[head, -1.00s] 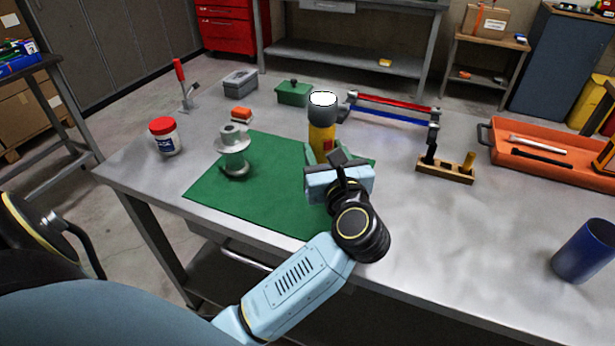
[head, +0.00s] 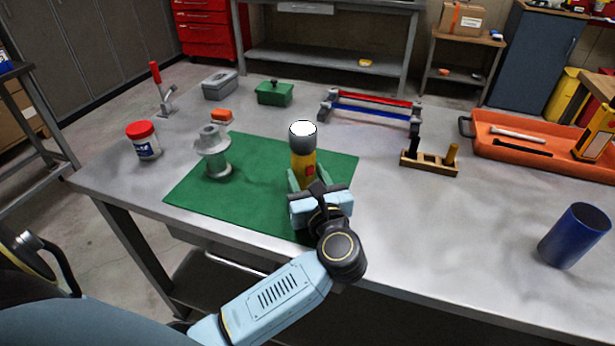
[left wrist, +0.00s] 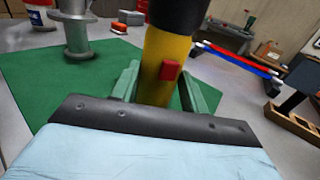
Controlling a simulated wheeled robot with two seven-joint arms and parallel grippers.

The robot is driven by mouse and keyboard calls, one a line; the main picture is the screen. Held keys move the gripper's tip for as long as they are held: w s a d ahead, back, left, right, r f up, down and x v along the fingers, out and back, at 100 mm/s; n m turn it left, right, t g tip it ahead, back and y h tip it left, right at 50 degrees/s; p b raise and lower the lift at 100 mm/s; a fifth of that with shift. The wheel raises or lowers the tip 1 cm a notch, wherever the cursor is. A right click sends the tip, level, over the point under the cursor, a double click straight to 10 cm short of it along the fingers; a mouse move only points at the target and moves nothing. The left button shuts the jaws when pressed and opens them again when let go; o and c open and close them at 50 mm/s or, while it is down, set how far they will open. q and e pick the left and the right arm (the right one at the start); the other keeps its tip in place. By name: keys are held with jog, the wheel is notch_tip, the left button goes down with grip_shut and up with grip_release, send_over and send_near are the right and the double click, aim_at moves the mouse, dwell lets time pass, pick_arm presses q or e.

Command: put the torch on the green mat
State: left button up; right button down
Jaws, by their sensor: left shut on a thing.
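The torch (head: 303,158) is yellow with a dark grey head, a white lens on top and a red button. It stands upright over the right part of the green mat (head: 240,205). My left gripper (head: 303,182) is shut on its lower body; in the left wrist view the green fingers (left wrist: 160,85) sit on both sides of the yellow torch body (left wrist: 164,62). The torch's bottom end is hidden by the gripper, so I cannot tell whether it touches the mat. My right gripper is not in view.
A grey flanged metal part (head: 213,152) stands on the mat's left side. A white jar with red lid (head: 143,141) is left of the mat. A wooden block rack (head: 430,163), an orange tray (head: 540,154) and a blue cup (head: 574,236) are to the right.

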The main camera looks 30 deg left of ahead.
pick_arm(q)
jog(key=o, duration=1.1)
jog(key=shift+o, duration=0.2)
jog(key=shift+r, duration=0.1)
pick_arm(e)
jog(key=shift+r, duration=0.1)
pick_arm(q)
jog(key=shift+v, duration=1.05)
jog(key=v, duration=1)
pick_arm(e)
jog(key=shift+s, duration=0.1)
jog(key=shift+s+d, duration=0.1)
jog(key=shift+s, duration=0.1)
